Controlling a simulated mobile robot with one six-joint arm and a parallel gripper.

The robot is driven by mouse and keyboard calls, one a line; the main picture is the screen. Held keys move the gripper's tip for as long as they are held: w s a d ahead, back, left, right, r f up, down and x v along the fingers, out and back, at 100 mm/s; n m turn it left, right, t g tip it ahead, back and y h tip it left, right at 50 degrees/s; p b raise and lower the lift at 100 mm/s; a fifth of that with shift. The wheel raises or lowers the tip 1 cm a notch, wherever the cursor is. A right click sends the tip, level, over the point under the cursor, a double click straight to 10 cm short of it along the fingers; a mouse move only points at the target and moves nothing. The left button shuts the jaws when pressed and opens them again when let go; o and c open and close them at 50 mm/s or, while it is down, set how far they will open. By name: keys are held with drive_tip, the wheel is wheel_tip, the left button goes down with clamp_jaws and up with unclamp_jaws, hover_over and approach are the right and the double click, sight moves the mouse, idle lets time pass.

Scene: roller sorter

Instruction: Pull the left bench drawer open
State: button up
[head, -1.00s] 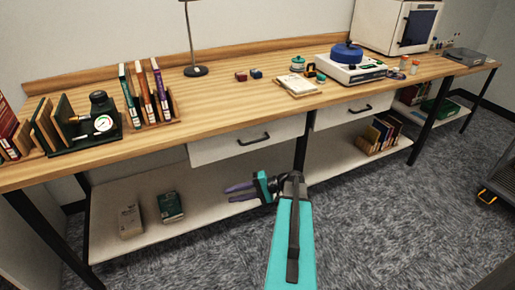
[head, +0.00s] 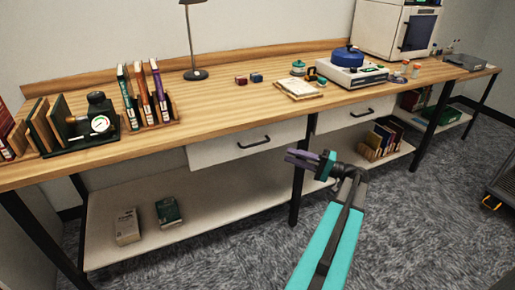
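The left bench drawer (head: 215,153) is a white front under the wooden bench top, with a dark bar handle (head: 254,143) across it. Its front looks flush with the bench, so it appears closed. My gripper (head: 293,159), with purple fingers, is in front of the bench, to the right of the handle and slightly lower in the picture. Its fingers point left and look parted, with nothing between them. It is apart from the handle.
A second drawer (head: 340,118) with a similar handle is to the right. A black bench leg (head: 297,190) stands between them. The lower shelf (head: 200,205) holds books. The bench top carries books, a lamp and equipment. Carpet in front is open.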

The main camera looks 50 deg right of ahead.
drive_tip(key=x, duration=1.4)
drive_tip(key=shift+s, duration=0.1)
drive_tip(key=shift+f, duration=0.1)
